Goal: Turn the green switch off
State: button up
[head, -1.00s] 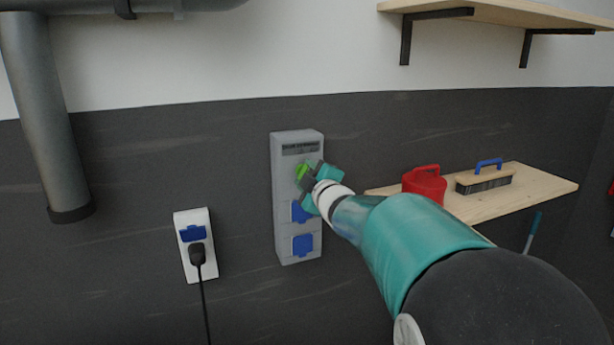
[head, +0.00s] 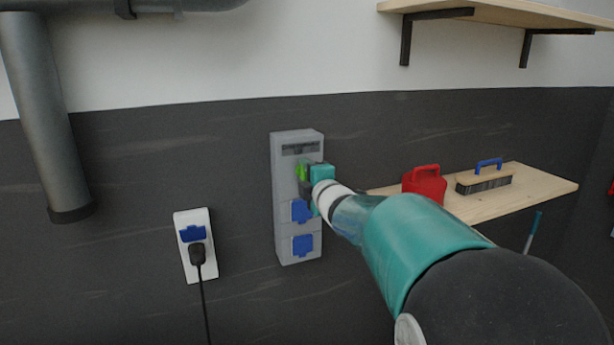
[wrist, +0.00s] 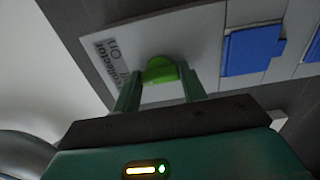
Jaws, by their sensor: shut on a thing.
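The green switch (head: 301,171) is a rounded green knob on the upper part of a grey wall box (head: 283,205). It also shows in the wrist view (wrist: 160,70), beside a label with partly readable print including "On". My gripper (wrist: 159,88) has one finger on each side of the green switch and is shut on it. In the head view my gripper (head: 308,175) is at the front of the box and partly hides the switch. The exact angle of the switch is hard to tell.
Blue socket covers (head: 303,245) sit below the switch on the box. A white socket (head: 195,262) with a black plug (head: 197,254) is on the wall to the left. A wooden shelf (head: 540,185) at right holds a red can (head: 425,187) and a brush (head: 484,181).

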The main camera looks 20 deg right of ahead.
jog(key=o, duration=1)
jog(key=shift+s, duration=0.15)
jog(key=s, duration=1.3)
jog(key=shift+s, duration=0.3)
jog(key=s+a+f+m+g, duration=0.4)
jog(key=s+f+m, duration=0.1)
jog(key=s+m, duration=0.1)
jog(key=s+a+f+m+g, duration=0.4)
jog(key=s+a+m, duration=0.1)
jog(key=s, duration=0.3)
jog(key=s+a+f+m+g, duration=0.4)
jog(key=s+f+m, duration=0.1)
jog(key=s+m, duration=0.2)
jog(key=shift+s+a+f, duration=0.15)
jog(key=shift+s+f, duration=0.15)
jog(key=shift+s, duration=0.2)
